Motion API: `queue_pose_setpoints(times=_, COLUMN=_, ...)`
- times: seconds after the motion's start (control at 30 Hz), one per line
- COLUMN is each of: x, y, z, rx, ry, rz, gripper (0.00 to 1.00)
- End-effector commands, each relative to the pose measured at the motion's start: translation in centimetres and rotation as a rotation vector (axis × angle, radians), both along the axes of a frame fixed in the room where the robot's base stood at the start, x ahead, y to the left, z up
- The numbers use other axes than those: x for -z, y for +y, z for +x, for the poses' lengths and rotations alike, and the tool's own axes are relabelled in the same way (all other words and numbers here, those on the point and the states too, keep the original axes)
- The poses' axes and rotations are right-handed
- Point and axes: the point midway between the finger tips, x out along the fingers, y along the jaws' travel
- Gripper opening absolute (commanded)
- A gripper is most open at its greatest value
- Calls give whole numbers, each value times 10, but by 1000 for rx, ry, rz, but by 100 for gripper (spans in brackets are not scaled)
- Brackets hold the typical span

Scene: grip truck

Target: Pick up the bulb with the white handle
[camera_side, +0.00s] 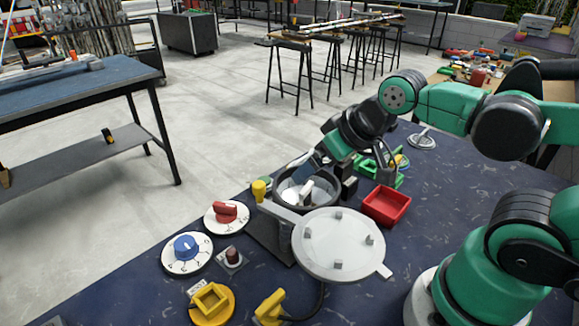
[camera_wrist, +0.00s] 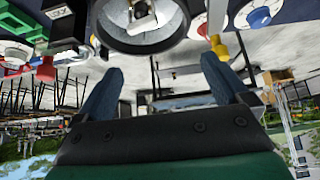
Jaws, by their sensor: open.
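A white piece (camera_side: 303,193), seemingly the white handle of the bulb, stands inside a round dark housing (camera_side: 334,203) on the blue table. It also shows at the top of the wrist view (camera_wrist: 143,20), partly cut off by the frame edge; the glass of the bulb cannot be made out. My gripper (camera_side: 306,170) is tilted down at the far rim of the housing in the side view, close to the white piece. In the wrist view its two blue fingers (camera_wrist: 162,66) are wide apart with nothing between them.
A round grey lid (camera_side: 338,252) lies open in front of the housing. A yellow knob (camera_side: 259,191), a red dial (camera_side: 226,214) and a blue dial (camera_side: 186,250) are to the left. A red bin (camera_side: 386,206) and green parts (camera_side: 390,179) are to the right.

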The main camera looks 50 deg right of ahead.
Motion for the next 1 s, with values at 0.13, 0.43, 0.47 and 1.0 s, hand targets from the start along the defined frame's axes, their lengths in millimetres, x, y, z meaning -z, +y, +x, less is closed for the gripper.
queue_pose_setpoints(times=0.13, x=0, y=-1, z=2, rx=-7, ry=22, rz=-6, gripper=95)
queue_pose_setpoints(times=0.43, x=14, y=-10, z=25, rx=-106, ry=319, rz=-65, gripper=95)
queue_pose_setpoints(times=0.47, x=17, y=-11, z=28, rx=-120, ry=355, rz=-69, gripper=95)
queue_pose_setpoints(times=1.0, x=61, y=-20, z=43, rx=-235, ry=621, rz=-75, gripper=95)
